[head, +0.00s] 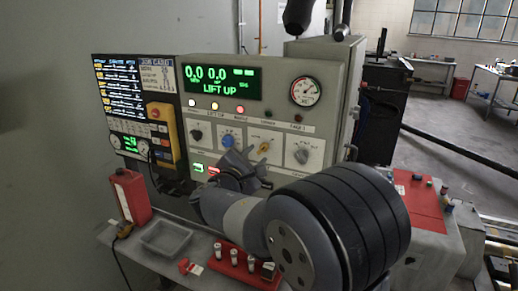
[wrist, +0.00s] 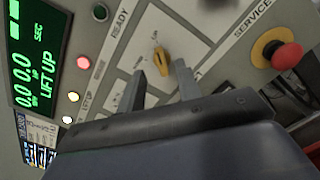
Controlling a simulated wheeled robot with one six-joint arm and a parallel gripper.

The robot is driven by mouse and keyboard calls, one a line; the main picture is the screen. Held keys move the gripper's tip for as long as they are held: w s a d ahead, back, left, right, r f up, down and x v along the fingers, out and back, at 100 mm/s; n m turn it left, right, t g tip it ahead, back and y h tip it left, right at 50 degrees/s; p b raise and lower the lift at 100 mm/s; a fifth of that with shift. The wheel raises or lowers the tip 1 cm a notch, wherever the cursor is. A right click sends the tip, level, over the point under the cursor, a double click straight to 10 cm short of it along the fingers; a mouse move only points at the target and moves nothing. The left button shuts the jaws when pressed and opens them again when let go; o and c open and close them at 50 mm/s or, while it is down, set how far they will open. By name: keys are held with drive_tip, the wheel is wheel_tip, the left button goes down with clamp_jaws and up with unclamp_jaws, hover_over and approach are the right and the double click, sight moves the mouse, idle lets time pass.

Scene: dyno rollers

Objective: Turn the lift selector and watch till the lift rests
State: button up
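The control panel (head: 262,122) has a row of knobs. A yellow knob (head: 264,147) is in the row and also shows in the wrist view (wrist: 161,62). The small labels by the knobs are too blurred to read. The green display (head: 220,83) reads "LIFT UP" and "0.0 0.0"; it also shows in the wrist view (wrist: 38,80). My gripper (head: 247,162) is in front of the panel, below the knob row. In the wrist view my gripper (wrist: 161,78) is open, with the yellow knob between its fingertips. I cannot tell whether they touch it.
A black knob (head: 196,134), a blue knob (head: 227,140) and a grey knob (head: 302,152) flank the yellow one. A red stop button (wrist: 287,56) shows at the wrist view's right. A red rack (head: 243,272) and a clear tray (head: 165,238) sit on the shelf below.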

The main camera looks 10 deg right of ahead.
sight(263, 149)
drive_tip(key=shift+p+x, duration=0.3)
drive_tip(key=shift+x, duration=1.6)
drive_tip(key=shift+c, duration=0.5)
clamp_jaws()
